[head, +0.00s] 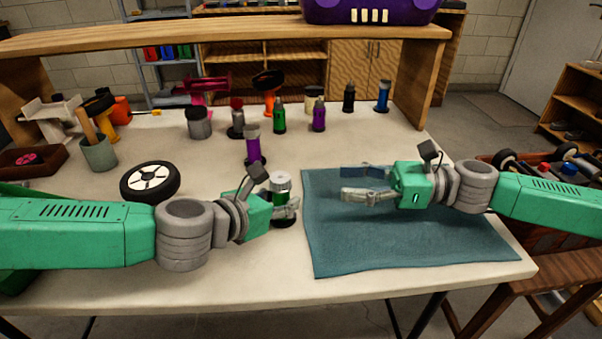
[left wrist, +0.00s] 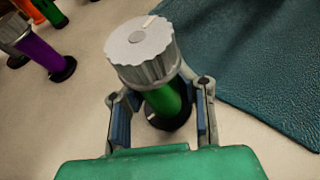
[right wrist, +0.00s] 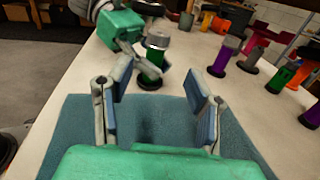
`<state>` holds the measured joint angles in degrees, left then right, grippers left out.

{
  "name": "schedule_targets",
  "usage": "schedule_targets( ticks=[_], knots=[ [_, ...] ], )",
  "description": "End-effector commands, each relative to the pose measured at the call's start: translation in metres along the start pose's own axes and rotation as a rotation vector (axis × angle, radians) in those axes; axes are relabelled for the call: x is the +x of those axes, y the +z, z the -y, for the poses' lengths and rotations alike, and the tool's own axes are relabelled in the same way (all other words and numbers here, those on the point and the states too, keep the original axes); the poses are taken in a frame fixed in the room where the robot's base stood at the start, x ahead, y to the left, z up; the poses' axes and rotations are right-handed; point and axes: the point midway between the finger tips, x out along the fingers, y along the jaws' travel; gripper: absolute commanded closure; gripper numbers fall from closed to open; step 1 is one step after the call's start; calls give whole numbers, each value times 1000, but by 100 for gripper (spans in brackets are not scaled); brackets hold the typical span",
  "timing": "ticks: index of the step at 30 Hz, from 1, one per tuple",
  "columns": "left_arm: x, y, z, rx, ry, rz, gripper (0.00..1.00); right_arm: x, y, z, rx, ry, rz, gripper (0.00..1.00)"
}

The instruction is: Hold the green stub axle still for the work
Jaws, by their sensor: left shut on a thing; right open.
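The green stub axle (head: 281,186) has a grey ribbed cap, a green shaft and a black base. It stands upright on the table just left of the blue mat. My left gripper (head: 286,209) is shut on its shaft; in the left wrist view the fingers sit on both sides of the green shaft (left wrist: 168,100), below the cap. My right gripper (head: 345,184) is open and empty above the mat, pointing left toward the axle. The right wrist view shows the axle (right wrist: 153,60) beyond its open fingers (right wrist: 160,98), with a gap between.
The blue mat (head: 400,245) covers the table's right part. A wheel (head: 150,181) lies left, behind my left arm. A purple cylinder (head: 253,147) stands behind the axle. Several coloured cylinders and tools stand farther back, before a wooden shelf (head: 230,38). A crate stands off the right edge.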

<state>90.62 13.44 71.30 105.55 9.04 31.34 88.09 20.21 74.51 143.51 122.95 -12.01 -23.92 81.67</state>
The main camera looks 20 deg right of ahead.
Motion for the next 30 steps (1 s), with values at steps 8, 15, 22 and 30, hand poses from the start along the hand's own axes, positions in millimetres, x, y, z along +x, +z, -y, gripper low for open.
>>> schedule_targets(
  ticks=[8,15,22,30],
  knots=[
    [0,-1,0,-1,-1,-2,100,29,-20,-12,8,-92,-98,54],
    [0,-1,0,-1,0,-2,100,42,-26,-22,-2,-227,-124,54],
    [0,-1,0,0,0,-2,100,41,-14,-32,-11,-343,-63,54],
    [0,-1,0,0,0,-2,100,34,0,-39,-5,-409,14,54]
  ],
)
